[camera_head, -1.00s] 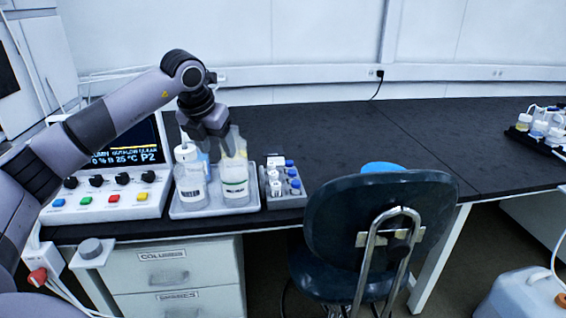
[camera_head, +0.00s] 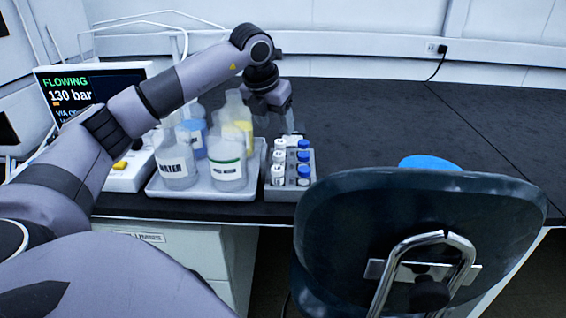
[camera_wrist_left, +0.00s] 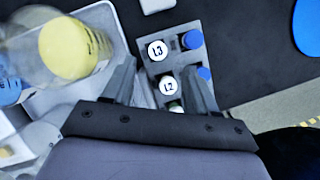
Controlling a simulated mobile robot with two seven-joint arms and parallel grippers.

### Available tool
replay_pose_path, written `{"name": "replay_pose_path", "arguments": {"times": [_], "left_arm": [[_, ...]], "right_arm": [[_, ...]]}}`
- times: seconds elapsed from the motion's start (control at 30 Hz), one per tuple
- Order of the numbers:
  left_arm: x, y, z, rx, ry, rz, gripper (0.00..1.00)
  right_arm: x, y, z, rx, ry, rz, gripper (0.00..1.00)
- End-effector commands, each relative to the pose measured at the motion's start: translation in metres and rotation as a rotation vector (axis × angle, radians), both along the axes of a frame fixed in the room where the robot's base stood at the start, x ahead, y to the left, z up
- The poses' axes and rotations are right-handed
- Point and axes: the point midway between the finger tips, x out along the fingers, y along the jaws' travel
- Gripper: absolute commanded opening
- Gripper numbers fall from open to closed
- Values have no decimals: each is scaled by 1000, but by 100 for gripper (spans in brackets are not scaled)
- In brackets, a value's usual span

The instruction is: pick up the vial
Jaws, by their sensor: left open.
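A grey rack (camera_head: 308,186) holds several small vials at the front of the dark bench. One column of vials has white caps (camera_head: 279,157) and the other has blue caps (camera_head: 303,156). In the left wrist view two white caps read L3 (camera_wrist_left: 157,50) and L2 (camera_wrist_left: 168,84), with blue caps (camera_wrist_left: 192,39) beside them. My left gripper (camera_head: 279,124) is open and empty above the back of the rack. In its wrist view the open fingers (camera_wrist_left: 162,80) straddle the white-cap column, and its body hides the lower rack. My right gripper is out of view.
A light tray (camera_head: 205,193) of bottles, one yellow (camera_head: 243,130), stands close left of the rack. A chair (camera_head: 420,215) stands at the front right. A blue disc-like object (camera_head: 430,162) lies behind it. The bench (camera_head: 370,120) right of the rack is mostly clear.

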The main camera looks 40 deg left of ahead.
Motion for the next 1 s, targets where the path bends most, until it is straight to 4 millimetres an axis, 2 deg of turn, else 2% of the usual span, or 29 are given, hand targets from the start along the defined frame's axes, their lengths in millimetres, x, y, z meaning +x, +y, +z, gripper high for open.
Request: {"name": "replay_pose_path", "arguments": {"times": [0.5, 0.8, 0.97, 1.0], "left_arm": [[20, 8, -62, -1, 3, 0, 58], [22, 9, -66, 0, 0, -1, 58], [22, 9, -65, 0, 1, -1, 6], [22, 9, -65, 0, 1, -1, 0]], "right_arm": [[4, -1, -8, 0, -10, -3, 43], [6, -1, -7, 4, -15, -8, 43], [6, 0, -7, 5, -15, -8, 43], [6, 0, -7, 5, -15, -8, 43]]}}
